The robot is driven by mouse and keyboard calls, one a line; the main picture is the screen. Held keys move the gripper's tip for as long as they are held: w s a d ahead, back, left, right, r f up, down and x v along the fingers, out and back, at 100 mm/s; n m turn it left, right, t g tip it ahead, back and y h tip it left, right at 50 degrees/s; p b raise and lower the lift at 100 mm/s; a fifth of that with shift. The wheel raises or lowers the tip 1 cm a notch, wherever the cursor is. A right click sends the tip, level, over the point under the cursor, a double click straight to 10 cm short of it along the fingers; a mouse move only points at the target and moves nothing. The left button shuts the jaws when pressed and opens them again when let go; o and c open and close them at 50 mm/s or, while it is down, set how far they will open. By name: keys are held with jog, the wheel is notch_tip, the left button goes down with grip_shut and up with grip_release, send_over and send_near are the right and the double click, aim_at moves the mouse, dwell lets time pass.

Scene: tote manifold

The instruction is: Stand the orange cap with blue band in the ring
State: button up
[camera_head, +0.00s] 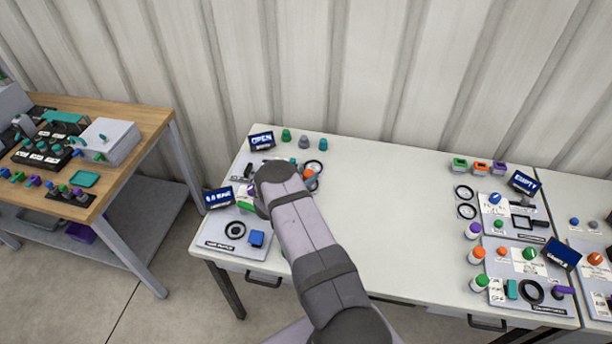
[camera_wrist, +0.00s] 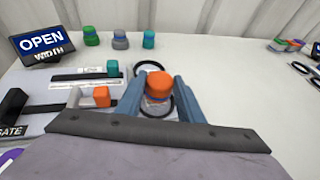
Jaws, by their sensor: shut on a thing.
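The orange cap with blue band (camera_wrist: 158,84) is between the two blue-grey fingers of my gripper (camera_wrist: 158,87) in the wrist view. It appears upright, with the orange top up and the blue band below. One black-rimmed ring (camera_wrist: 138,68) lies on the panel just behind it. Another dark ring (camera_wrist: 146,109) shows partly around and under the cap in the picture. I cannot tell whether the cap touches the panel or is held above it. In the head view my arm hides most of the gripper; a ring (camera_head: 314,164) shows just beyond it.
An OPEN sign (camera_wrist: 41,44), sliders with a teal knob (camera_wrist: 112,68) and an orange knob (camera_wrist: 101,96) stand left of my gripper. Green, grey and teal caps (camera_wrist: 120,40) stand behind. The table's middle (camera_head: 400,200) is clear; more panels are at right.

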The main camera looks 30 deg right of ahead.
jog(key=shift+f+b, duration=1.05)
jog(key=shift+f, duration=0.1)
jog(key=o, duration=1.1)
jog(key=shift+o, duration=0.2)
jog(key=shift+a, duration=0.1)
jog(key=b+v, duration=0.2)
jog(key=v, duration=0.3)
jog(key=shift+s+a+r, duration=0.1)
jog(key=shift+s+a, duration=0.1)
jog(key=shift+a, duration=0.1)
jog(key=shift+s+a+r, duration=0.35)
jog(key=shift+a+r, duration=0.05)
jog(key=shift+a, duration=0.1)
